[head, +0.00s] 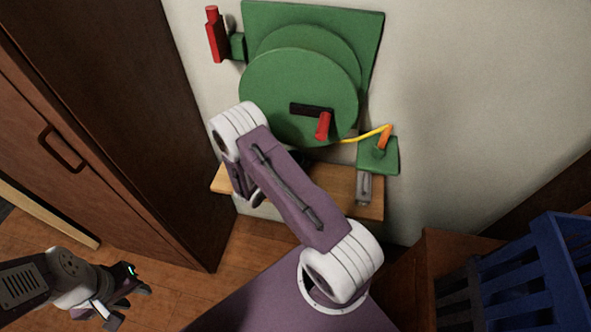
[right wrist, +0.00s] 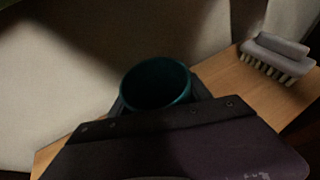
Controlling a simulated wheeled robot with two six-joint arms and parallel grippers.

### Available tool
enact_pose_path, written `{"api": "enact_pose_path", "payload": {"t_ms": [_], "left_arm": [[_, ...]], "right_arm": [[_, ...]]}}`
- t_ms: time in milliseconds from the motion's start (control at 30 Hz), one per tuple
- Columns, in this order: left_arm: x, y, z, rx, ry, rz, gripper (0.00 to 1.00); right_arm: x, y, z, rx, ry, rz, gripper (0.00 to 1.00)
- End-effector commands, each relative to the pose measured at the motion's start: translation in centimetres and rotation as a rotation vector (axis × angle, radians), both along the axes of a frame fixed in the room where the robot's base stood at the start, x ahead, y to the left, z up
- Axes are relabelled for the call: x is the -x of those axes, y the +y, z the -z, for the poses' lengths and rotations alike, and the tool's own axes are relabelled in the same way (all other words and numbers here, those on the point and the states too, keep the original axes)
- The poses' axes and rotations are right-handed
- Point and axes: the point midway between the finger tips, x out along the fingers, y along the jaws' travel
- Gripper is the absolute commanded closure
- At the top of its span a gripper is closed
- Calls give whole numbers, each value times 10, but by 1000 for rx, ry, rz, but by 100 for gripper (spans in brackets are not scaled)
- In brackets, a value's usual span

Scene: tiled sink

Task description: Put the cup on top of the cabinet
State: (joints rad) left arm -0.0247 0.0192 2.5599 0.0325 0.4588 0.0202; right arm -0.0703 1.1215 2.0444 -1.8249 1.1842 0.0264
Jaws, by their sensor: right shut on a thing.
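A dark teal cup (right wrist: 157,84) shows in the right wrist view, its round opening facing the camera. My right gripper (right wrist: 160,100) is shut on the cup, with dark fingers at its left and right sides. In the head view, my purple and white right arm hides this gripper and the cup. My left gripper (head: 128,298) is at the lower left of the head view, over the floor; its fingers are apart and empty. A tall dark brown wooden cabinet (head: 120,110) with a handle (head: 62,149) stands at the left of the head view.
A wooden shelf (head: 372,208) on the wall holds a grey brush (right wrist: 278,56). Above it is a large green round device (head: 290,75) with red handles. A blue crate (head: 550,265) stands at the lower right by a wooden unit (head: 440,250).

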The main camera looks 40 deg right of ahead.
Motion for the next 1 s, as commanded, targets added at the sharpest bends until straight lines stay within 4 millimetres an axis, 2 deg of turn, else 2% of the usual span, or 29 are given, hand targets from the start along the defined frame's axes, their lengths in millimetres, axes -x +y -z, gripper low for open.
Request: {"api": "enact_pose_path", "payload": {"t_ms": [100, 233, 433, 833, 867, 933, 1000], "left_arm": [[0, 0, 2, 0, 0, 0, 64], [0, 0, 3, 0, 0, 0, 64], [0, 0, 13, 0, 0, 0, 64], [0, 0, 16, 0, 0, 0, 64], [0, 0, 16, 0, 0, 0, 64], [0, 0, 15, 0, 0, 0, 64], [0, 0, 15, 0, 0, 0, 64]], "right_arm": [[-10, 3, 7, 0, 1, 0, 83], [-11, 4, 11, 1, 2, 0, 83], [-10, 4, 45, 1, 3, 0, 83], [-10, 4, 51, 0, 1, 0, 83], [-10, 4, 51, 0, 1, 0, 41], [-10, 3, 50, 0, 1, 0, 22], [-10, 4, 50, 0, 1, 0, 22]]}}
